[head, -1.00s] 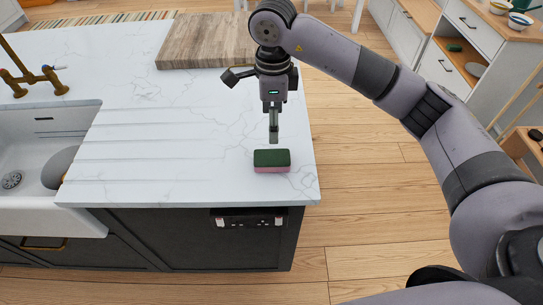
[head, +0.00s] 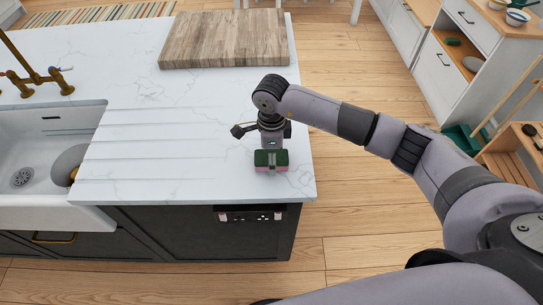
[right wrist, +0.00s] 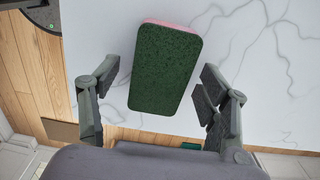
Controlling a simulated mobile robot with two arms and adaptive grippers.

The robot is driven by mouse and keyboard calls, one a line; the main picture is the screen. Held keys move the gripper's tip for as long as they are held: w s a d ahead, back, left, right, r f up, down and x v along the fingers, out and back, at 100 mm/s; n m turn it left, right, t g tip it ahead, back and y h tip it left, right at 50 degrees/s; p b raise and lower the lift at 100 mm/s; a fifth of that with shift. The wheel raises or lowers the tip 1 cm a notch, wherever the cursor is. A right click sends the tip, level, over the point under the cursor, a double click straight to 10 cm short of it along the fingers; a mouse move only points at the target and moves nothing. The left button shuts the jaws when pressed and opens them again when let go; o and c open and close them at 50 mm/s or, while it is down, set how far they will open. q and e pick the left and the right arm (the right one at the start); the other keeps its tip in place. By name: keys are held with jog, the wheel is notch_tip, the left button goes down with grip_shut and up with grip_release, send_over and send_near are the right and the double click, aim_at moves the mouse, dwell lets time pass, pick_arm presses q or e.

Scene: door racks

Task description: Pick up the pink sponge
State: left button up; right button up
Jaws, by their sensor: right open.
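The pink sponge (head: 263,168) lies on the white marble counter near its front right corner, green scouring side up, with a pink edge showing below. In the right wrist view the sponge (right wrist: 165,68) sits between the two fingers, with a gap on each side. My right gripper (head: 271,158) is right at the sponge from above, its fingertips partly hidden against it in the head view. In the right wrist view my right gripper (right wrist: 160,98) is open, with a finger on either side of the sponge. My left gripper is not in view.
A wooden cutting board (head: 225,38) lies at the back of the counter. A white sink (head: 45,150) with a brass tap (head: 38,78) is at the left. The counter (head: 170,130) around the sponge is clear; its edge is close on the right and front.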

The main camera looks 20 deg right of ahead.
jog(key=c, duration=0.9)
jog(key=shift+o, duration=0.2)
notch_tip(320, 180, up, 20)
jog(key=b, duration=0.5)
jog(key=shift+o, duration=0.9)
jog(key=c, duration=0.4)
